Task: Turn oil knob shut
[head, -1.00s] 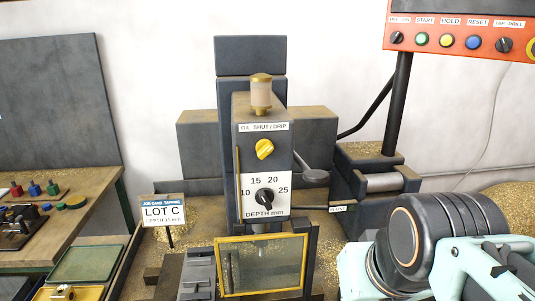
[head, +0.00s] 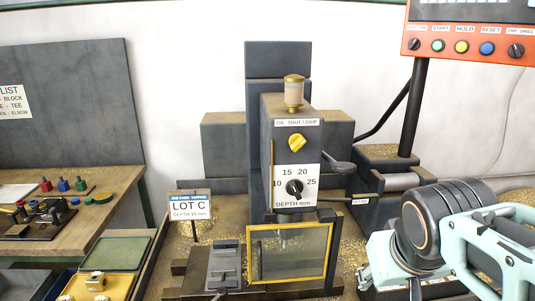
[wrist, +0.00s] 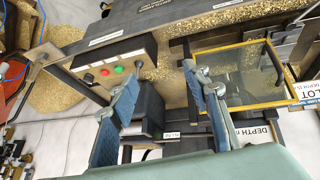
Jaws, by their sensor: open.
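The yellow oil knob (head: 297,142) sits on the front of the dark drill head (head: 267,160), just under the "OIL SHUT / DRIP" label (head: 297,122). Its pointer is slanted, and I cannot tell its exact setting. My gripper shows in the wrist view (wrist: 165,82), with its two blue fingers wide apart and nothing between them. It is well away from the knob. The knob is not visible in the wrist view, where only part of the white depth plate (wrist: 258,134) shows. In the head view my arm fills the lower right.
A black depth dial (head: 294,187) is below the knob, and a lever (head: 339,167) juts out to the right. A yellow-framed guard (head: 331,252) stands below. An orange control panel (head: 470,45) hangs at upper right. A LOT C card (head: 190,205) stands left. The space before the knob looks clear.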

